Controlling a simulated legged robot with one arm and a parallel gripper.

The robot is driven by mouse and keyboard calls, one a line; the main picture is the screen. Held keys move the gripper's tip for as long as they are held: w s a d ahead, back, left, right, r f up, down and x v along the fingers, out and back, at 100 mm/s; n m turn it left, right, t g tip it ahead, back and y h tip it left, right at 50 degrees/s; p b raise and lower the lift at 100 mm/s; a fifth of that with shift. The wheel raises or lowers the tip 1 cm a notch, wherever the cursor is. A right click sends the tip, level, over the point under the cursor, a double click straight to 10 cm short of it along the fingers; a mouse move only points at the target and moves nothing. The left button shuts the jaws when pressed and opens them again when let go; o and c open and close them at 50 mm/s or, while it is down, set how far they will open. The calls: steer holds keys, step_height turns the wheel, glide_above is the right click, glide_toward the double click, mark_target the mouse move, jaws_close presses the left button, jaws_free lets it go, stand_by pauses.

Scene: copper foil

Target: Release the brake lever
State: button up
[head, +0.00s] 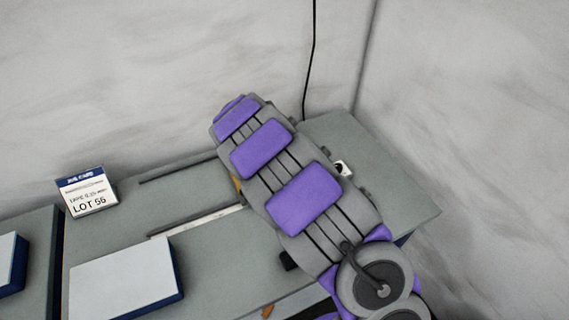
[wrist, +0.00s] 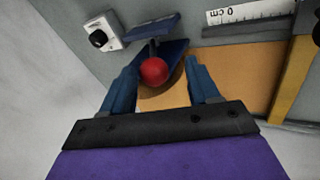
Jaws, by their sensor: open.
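The brake lever appears in the wrist view as a red ball knob (wrist: 154,72) on a short dark stem, by a dark blue bracket or base (wrist: 176,50). My gripper (wrist: 160,66) is open, with its two blue fingers to the left and right of the red knob. The knob lies between the fingers near their tips, and I cannot tell whether either finger touches it. In the head view my arm covers the lever, and my gripper is hidden there too.
A white box with a black knob (wrist: 98,39) sits left of the lever. A ruler strip (wrist: 250,14) and a yellow-orange surface (wrist: 240,75) lie to the right. The grey table (head: 205,260) also holds a LOT 56 sign (head: 87,192) and a white-topped blue block (head: 125,278).

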steer(key=p+v, duration=0.2)
steer(key=v, duration=1.4)
steer(key=shift+a+r, duration=0.2)
steer(key=shift+a, duration=0.1)
steer(key=shift+d, duration=0.1)
steer(key=s+d+r+m+g+y, duration=0.15)
steer(key=s+d+r, duration=0.25)
steer(key=s+d, duration=0.45)
steer(key=s+d+r+m+g, duration=0.1)
steer(key=s+d+r+m, duration=0.15)
steer(key=s+d, duration=0.55)
steer(key=s+d+f+n+g+y, duration=0.1)
steer(key=s+f+g+y, duration=0.1)
steer(key=s, duration=2)
steer(key=shift+s+f+n+y, duration=0.3)
steer(key=shift+f+y, duration=0.15)
steer(key=shift+y, duration=0.2)
